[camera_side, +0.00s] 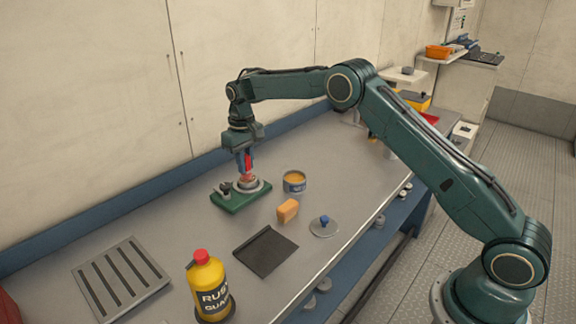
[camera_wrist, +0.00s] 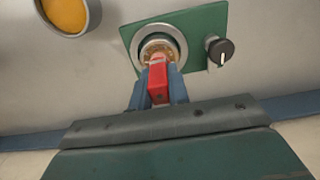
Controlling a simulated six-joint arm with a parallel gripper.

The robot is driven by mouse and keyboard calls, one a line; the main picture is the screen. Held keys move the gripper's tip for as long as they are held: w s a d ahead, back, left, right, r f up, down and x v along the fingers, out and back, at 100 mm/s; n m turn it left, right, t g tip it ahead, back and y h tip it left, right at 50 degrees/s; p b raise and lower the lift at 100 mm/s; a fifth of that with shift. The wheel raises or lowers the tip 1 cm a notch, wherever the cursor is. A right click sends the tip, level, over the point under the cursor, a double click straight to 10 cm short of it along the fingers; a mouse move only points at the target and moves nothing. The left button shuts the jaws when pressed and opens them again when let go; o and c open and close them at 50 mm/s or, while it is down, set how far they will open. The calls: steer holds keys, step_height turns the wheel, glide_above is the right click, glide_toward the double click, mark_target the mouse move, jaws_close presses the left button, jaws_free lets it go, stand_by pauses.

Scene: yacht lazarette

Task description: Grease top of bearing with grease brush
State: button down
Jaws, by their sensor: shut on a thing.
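My gripper (camera_side: 244,162) is shut on the red handle of the grease brush (camera_wrist: 157,84) and holds it upright, pointing down. The brush's lower end is at the top of the bearing (camera_side: 262,187), a grey ring with a brass-coloured inside on a green base plate (camera_side: 238,200). In the wrist view the bearing (camera_wrist: 180,40) lies just beyond the fingers, and the brush tip overlaps its middle. I cannot tell how firmly it touches. A tin of yellow grease (camera_side: 294,182) stands open to the right of the bearing; it also shows in the wrist view (camera_wrist: 66,14).
A black knob (camera_wrist: 220,50) stands on the green plate beside the bearing. An orange sponge (camera_side: 288,210), a grey lid with a blue knob (camera_side: 324,226), a dark flat sheet (camera_side: 265,251), a yellow bottle (camera_side: 208,285) and a slotted plate (camera_side: 121,279) lie nearer on the bench.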

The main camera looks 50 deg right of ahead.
steer(key=shift+s+d, duration=1.15)
steer(key=shift+s, duration=0.15)
steer(key=shift+a, duration=0.15)
steer(key=shift+w+a, duration=2.15)
steer(key=shift+w, duration=0.05)
steer(key=shift+s+d, duration=2.25)
steer(key=shift+s, duration=0.05)
step_height(320, 180, up, 8)
steer(key=shift+d+r, duration=0.1)
